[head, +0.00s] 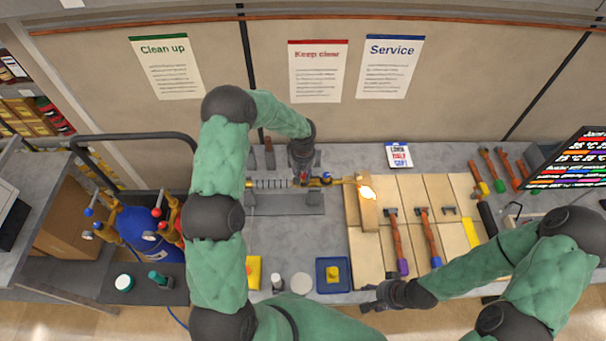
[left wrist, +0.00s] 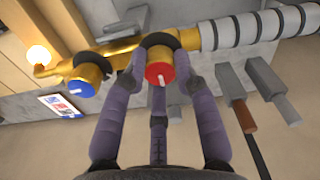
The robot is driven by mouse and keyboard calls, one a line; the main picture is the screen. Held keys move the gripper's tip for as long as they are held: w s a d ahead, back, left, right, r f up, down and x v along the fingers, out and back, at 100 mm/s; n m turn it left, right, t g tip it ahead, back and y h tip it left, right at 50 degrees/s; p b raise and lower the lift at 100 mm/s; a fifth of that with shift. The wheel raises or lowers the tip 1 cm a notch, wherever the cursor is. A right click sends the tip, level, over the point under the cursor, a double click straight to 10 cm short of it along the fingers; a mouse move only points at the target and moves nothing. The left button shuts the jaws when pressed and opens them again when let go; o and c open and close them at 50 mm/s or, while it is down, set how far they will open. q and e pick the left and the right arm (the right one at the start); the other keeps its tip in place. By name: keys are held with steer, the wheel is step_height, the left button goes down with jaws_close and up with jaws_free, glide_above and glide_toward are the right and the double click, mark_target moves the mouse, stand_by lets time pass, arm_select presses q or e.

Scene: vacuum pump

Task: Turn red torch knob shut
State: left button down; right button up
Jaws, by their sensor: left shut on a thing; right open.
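The brass torch (head: 345,180) lies across its stand, with a glowing tip (head: 367,193) at its right end. In the left wrist view the red torch knob (left wrist: 160,72) sits between the fingers of my left gripper (left wrist: 163,80), which is shut on it from the sides. In the head view my left gripper (head: 302,173) reaches the torch from above and mostly covers the knob. The blue knob (left wrist: 83,87) is beside it, nearer the tip, and is free. My right gripper (head: 372,297) is open and empty near the bench's front edge.
A light block (head: 368,213) stands by the glowing tip. Hammer-like tools (head: 397,245) lie on pale boards to the right. A blue tray (head: 333,287) with a yellow item is in front. Gas bottles (head: 140,228) with gauges stand at left.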

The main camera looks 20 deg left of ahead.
mark_target(303, 176)
arm_select(q)
steer(key=m+b, duration=0.1)
steer(key=b, duration=0.1)
steer(key=m+b, duration=0.1)
steer(key=m, duration=0.1)
steer(key=shift+f+m+b, duration=0.2)
steer(key=shift+m+b, duration=0.1)
steer(key=shift+b, duration=0.05)
steer(key=m+b, duration=0.3)
steer(key=m, duration=0.1)
steer(key=m+b, duration=0.1)
steer(key=m, duration=0.4)
steer(key=m+b, duration=0.1)
steer(key=m, duration=0.4)
steer(key=shift+r, duration=0.1)
stand_by(0.3)
steer(key=c, duration=0.9)
jaws_free()
steer(key=shift+c, duration=0.2)
steer(key=shift+r, duration=0.2)
step_height(303, 176, up, 12)
steer(key=shift+f, duration=0.15)
